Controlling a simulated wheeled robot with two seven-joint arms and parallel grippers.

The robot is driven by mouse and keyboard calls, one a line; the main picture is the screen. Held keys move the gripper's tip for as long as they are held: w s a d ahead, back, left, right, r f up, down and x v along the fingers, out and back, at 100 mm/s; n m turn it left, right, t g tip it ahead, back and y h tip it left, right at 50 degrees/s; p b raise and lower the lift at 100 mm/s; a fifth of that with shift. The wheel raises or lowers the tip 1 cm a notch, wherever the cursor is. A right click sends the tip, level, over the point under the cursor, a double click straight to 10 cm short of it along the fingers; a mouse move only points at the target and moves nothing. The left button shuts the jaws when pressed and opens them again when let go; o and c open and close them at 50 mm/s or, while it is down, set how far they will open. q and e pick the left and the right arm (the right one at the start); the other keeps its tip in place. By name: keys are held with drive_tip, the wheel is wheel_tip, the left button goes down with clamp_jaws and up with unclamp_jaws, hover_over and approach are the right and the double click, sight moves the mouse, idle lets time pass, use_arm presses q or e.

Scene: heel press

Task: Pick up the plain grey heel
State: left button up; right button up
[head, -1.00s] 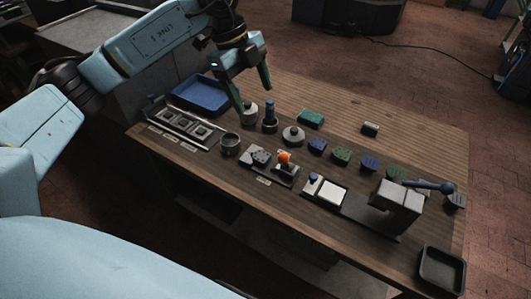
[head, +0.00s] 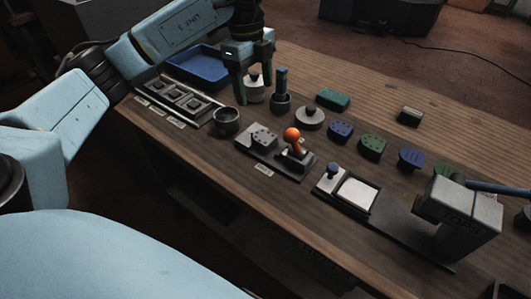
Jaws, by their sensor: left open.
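A small dark grey piece (head: 524,215) is cut off by the right edge, beyond the press; it may be the plain grey heel, but its face is too small to read. My left gripper (head: 254,90) is open, fingers pointing down, at the back left of the table. Its fingers appear on either side of a pale round pot with a dark knob (head: 254,80); I cannot tell if they touch it. It is far from the grey piece. My right gripper is out of view.
Blue (head: 341,131) and green (head: 372,146) heels stand in a row, with a dark light-topped block (head: 410,116) behind. A grey press (head: 460,222) with a blue lever stands front right. An orange-knobbed fixture (head: 292,150), cup (head: 227,121) and blue tray (head: 205,66) are also here.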

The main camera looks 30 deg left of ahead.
use_arm(q)
drive_tip(key=f, duration=0.1)
drive_tip(key=b, duration=0.2)
hover_over(263, 136)
drive_tip(key=a, duration=0.1)
wheel_tip(263, 136, down, 7)
drive_tip(key=shift+s+r, duration=0.1)
drive_tip(key=shift+d+f+b, duration=0.2)
drive_tip(key=shift+f+b, duration=0.1)
drive_tip(key=shift+f, duration=0.9)
drive_tip(key=shift+d+f+b, duration=0.2)
drive_tip(key=shift+f+b, duration=0.1)
drive_tip(key=shift+f, duration=0.85)
drive_tip(key=shift+d+f, duration=0.1)
drive_tip(key=shift+f, duration=0.6)
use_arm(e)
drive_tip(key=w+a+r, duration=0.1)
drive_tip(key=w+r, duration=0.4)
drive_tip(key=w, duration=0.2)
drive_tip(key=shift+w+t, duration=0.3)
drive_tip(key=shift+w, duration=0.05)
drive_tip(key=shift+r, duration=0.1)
use_arm(q)
drive_tip(key=shift+r, duration=0.1)
drive_tip(key=c, duration=1.1)
